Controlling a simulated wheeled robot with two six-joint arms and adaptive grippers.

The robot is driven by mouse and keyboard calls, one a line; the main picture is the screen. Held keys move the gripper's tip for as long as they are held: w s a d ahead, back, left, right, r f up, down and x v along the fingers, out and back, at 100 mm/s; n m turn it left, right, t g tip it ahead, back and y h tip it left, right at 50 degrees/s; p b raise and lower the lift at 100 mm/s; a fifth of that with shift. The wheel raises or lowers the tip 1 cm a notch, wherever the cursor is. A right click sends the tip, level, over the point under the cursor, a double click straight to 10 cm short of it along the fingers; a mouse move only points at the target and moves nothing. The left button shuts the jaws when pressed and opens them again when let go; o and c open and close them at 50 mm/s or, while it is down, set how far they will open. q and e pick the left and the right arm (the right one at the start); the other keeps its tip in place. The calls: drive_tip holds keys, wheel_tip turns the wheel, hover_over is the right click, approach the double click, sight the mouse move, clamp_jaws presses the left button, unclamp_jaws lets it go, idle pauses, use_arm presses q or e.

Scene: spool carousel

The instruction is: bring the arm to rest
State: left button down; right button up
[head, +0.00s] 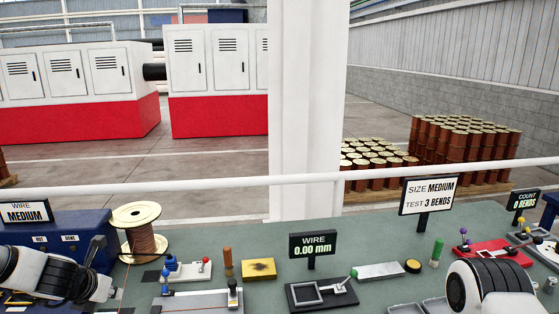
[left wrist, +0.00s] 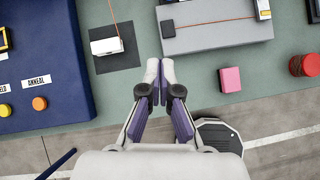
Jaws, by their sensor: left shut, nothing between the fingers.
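My left gripper (left wrist: 160,75) shows in the left wrist view with its two fingers together and nothing between them. It hangs over the front part of the green bench, in front of a grey plate (left wrist: 215,28) and apart from it. In the head view my left arm comes in at the lower left, in front of the blue box; its fingertips are hard to make out there. My right arm shows at the lower right of the head view, but its gripper is out of sight.
A blue box (left wrist: 35,70) with an anneal label stands left of the gripper. A white block (left wrist: 107,46) with orange wire and a pink block (left wrist: 230,79) are nearby. A copper wire spool (head: 145,243) stands at the back left. A white rail (head: 230,184) runs behind the bench.

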use_arm(q)
drive_tip(key=s+d+f+m+g, duration=0.1)
drive_tip(key=s+d+f+m, duration=0.25)
drive_tip(key=f+m, duration=0.3)
drive_tip(key=s+d+f+m+g+y, duration=0.1)
drive_tip(key=s+d+f+m+g, duration=0.1)
drive_tip(key=s+f+m, duration=0.4)
drive_tip(key=s+d+f+m+g, duration=0.1)
drive_tip(key=s+d+f+m, duration=0.3)
drive_tip(key=m, duration=0.3)
drive_tip(key=s+d+f+m+g, duration=0.1)
drive_tip(key=s+d+f+m, duration=0.2)
drive_tip(key=s+m, duration=0.3)
drive_tip(key=s+d+f+m+g+h, duration=0.1)
drive_tip(key=s+d+f+m+g, duration=0.1)
drive_tip(key=s+d+f+m, duration=0.25)
drive_tip(key=s+d+f+m+g, duration=0.1)
drive_tip(key=s+f+m, duration=0.1)
drive_tip(key=s+m, duration=0.5)
wheel_tip(320, 180, down, 10)
drive_tip(key=n+b, duration=0.1)
drive_tip(key=b, duration=0.8)
drive_tip(key=shift+w+r+h, duration=0.2)
drive_tip(key=shift+h, duration=0.1)
use_arm(e)
wheel_tip(320, 180, down, 9)
drive_tip(key=shift+w+f, duration=0.2)
drive_tip(key=shift+w, duration=0.15)
